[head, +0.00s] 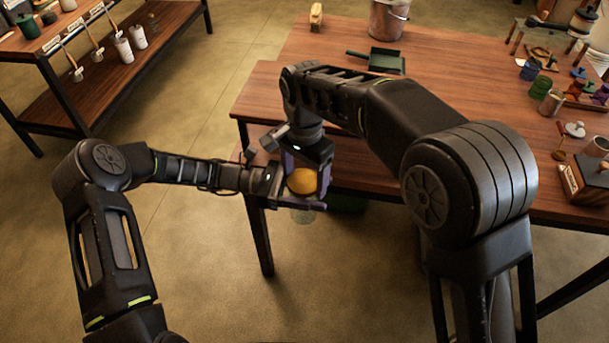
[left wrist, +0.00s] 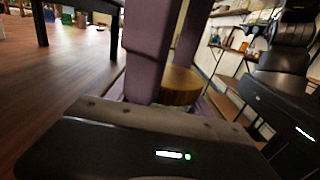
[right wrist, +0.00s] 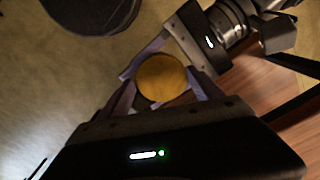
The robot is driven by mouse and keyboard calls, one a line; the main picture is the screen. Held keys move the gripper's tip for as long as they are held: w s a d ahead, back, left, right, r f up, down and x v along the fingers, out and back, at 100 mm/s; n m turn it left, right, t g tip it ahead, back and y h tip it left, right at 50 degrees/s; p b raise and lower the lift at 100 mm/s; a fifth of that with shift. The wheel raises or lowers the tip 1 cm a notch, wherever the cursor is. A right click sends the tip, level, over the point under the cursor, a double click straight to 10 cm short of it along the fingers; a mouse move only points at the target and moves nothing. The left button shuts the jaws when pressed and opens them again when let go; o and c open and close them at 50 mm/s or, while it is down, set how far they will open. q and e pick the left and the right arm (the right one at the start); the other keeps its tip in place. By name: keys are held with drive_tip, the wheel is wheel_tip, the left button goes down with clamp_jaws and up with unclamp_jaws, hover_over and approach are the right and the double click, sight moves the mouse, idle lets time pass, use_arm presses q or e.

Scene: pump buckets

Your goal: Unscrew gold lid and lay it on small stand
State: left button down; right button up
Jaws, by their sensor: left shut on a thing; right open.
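The gold lid (head: 302,181) sits on top of a pale, see-through jar (head: 302,216) beside the table's near left corner. My left gripper (head: 312,204) is shut on the jar below the lid. My right gripper (head: 308,188) is over the lid from above, open, with its fingers on either side of it. The lid shows round from above in the right wrist view (right wrist: 161,78), and from the side behind a purple finger in the left wrist view (left wrist: 181,86). Most of the jar is hidden by the grippers. I cannot tell which thing is the small stand.
A shelf (head: 100,75) is at the far left. Open floor lies between.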

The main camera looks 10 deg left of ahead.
drive_tip(key=shift+a+r, duration=0.1)
drive_tip(key=shift+r, duration=2.15)
drive_tip(key=shift+s+a, duration=0.2)
drive_tip(key=shift+a, duration=0.1)
drive_tip(key=c, duration=0.3)
drive_tip(key=shift+a+r, duration=0.2)
drive_tip(key=shift+w+d+r+m+t+h, duration=0.2)
drive_tip(key=shift+r+m+t+h, duration=0.15)
drive_tip(key=shift+r, duration=0.25)
drive_tip(key=shift+w+d+r+m, duration=0.15)
drive_tip(key=shift+d+r+m, duration=0.15)
drive_tip(key=shift+r+m, duration=0.5)
drive_tip(key=shift+d+r+m, duration=0.15)
drive_tip(key=shift+m, duration=0.2)
